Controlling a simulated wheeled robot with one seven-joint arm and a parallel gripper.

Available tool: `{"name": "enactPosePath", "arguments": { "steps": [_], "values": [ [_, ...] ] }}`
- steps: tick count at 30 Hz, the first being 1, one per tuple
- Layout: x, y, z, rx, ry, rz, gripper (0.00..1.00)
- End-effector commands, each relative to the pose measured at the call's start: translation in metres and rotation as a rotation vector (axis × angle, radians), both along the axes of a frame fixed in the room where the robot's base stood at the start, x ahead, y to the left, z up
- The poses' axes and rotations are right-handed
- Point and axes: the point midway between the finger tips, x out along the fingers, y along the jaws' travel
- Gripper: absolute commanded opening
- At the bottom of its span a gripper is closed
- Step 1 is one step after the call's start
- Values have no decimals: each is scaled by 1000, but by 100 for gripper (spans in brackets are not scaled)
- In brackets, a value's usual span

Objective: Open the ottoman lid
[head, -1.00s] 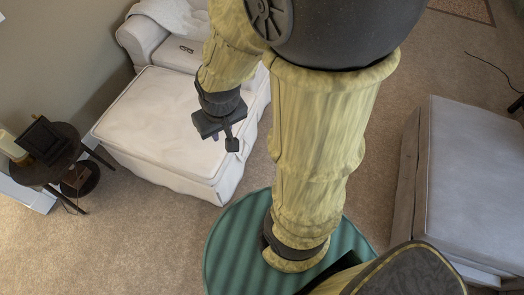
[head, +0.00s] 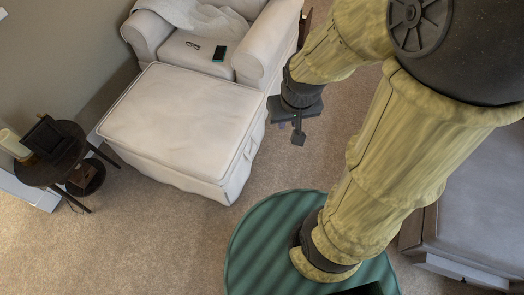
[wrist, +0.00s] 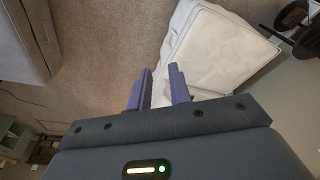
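The ottoman (head: 180,125) is a low, pale, slip-covered block with a flat top, standing in front of the armchair in the head view. Its lid looks closed, lying flat. In the wrist view the pale ottoman (wrist: 222,45) shows beyond the fingers, upper right of centre. My gripper (head: 298,138) hangs to the right of the ottoman, apart from it, over the carpet. In the wrist view its two purple fingers (wrist: 160,88) stand apart with nothing seen between them, so it is open and empty.
A pale armchair (head: 257,45) with a phone (head: 219,53) and glasses (head: 192,45) on its seat stands behind the ottoman. A dark round side table (head: 58,165) is at left. A grey upholstered piece (head: 470,215) is at right. Carpet in front of the ottoman is clear.

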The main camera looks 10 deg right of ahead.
Motion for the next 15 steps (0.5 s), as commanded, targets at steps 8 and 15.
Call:
{"name": "enactPosePath", "arguments": {
  "steps": [8,15],
  "values": [
    [0,0,0,0,0,0,20],
    [9,-2,-17,-3,-10,-6,20]
  ]
}}
